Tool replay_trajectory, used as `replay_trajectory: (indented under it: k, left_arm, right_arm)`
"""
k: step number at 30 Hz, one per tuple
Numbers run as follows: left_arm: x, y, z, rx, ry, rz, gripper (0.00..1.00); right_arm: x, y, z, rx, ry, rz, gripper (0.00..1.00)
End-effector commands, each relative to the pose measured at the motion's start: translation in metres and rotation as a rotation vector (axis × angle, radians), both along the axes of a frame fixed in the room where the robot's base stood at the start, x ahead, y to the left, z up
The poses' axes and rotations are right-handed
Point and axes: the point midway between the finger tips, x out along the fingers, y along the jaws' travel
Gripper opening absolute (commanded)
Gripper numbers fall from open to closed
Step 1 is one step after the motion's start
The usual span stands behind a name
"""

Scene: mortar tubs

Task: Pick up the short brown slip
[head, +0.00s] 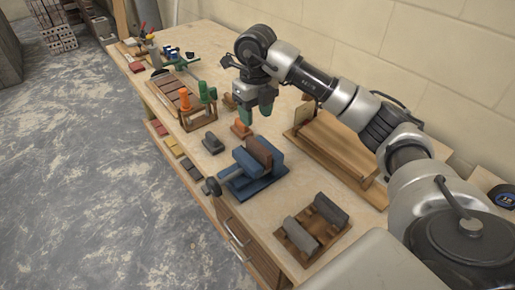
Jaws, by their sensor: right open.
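My right gripper (258,109) hangs over the bench with its jaws open, its greenish finger pads pointing down. Just below and left of it, an orange-brown slip (241,128) stands on the bench top. A smaller brown piece (229,101) lies behind it, to the left of the gripper. A dark brown block (260,150) sits upright in the blue vise (247,178), in front of the gripper. I cannot tell for sure which of these is the short brown slip. Nothing shows between the fingers. My left gripper is out of view.
A wooden rack (196,118) with orange and green handles stands at left. A small grey block (212,143) lies in front of it. A wooden tray (283,236) with grey blocks is nearest me. A wooden stand (337,150) is at right, along the wall.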

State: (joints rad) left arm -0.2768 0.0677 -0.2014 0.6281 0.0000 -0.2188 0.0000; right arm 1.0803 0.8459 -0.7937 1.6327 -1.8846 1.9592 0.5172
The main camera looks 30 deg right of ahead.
Motion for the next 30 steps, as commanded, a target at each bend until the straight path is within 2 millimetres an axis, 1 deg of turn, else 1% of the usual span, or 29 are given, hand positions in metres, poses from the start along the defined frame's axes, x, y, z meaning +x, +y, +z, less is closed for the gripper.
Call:
replay_trajectory:
  k: [2, 4, 5, 6, 10, 13, 15, 17, 21, 23, 27, 30]
  left_arm:
    - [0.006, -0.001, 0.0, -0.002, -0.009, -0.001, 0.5]
    - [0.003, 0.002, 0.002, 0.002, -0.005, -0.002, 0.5]
    - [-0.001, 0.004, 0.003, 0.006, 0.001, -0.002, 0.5]
    - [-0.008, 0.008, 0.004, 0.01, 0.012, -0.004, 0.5]
    - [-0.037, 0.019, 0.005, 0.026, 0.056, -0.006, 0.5]
    - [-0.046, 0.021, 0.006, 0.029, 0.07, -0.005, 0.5]
    - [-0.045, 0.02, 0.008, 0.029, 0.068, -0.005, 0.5]
    - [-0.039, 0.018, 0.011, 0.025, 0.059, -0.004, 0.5]
    - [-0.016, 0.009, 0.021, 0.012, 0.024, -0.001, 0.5]
    - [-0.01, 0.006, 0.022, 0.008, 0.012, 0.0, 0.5]
    - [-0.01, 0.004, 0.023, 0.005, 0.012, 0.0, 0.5]
    - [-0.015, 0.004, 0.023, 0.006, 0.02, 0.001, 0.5]
  right_arm:
    - [-0.001, -0.003, -0.007, -0.013, 0.006, -0.005, 0.5]
    - [-0.002, -0.003, -0.016, -0.013, 0.009, -0.006, 0.5]
    - [-0.002, -0.003, -0.021, -0.013, 0.009, -0.006, 0.5]
    - [-0.003, -0.003, -0.028, -0.013, 0.009, -0.005, 0.5]
    - [-0.002, -0.002, -0.046, -0.011, 0.007, -0.004, 0.5]
    - [-0.003, -0.002, -0.053, -0.01, 0.006, -0.003, 0.5]
    - [-0.003, -0.003, -0.057, -0.01, 0.006, -0.003, 0.5]
    - [-0.006, -0.005, -0.063, -0.01, 0.008, -0.003, 0.5]
    - [-0.012, -0.01, -0.083, -0.009, 0.01, -0.003, 0.5]
    - [-0.011, -0.01, -0.093, -0.009, 0.007, -0.002, 0.5]
    - [-0.011, -0.009, -0.105, -0.008, 0.005, -0.003, 0.5]
    - [-0.011, -0.01, -0.107, -0.009, 0.004, -0.002, 0.5]
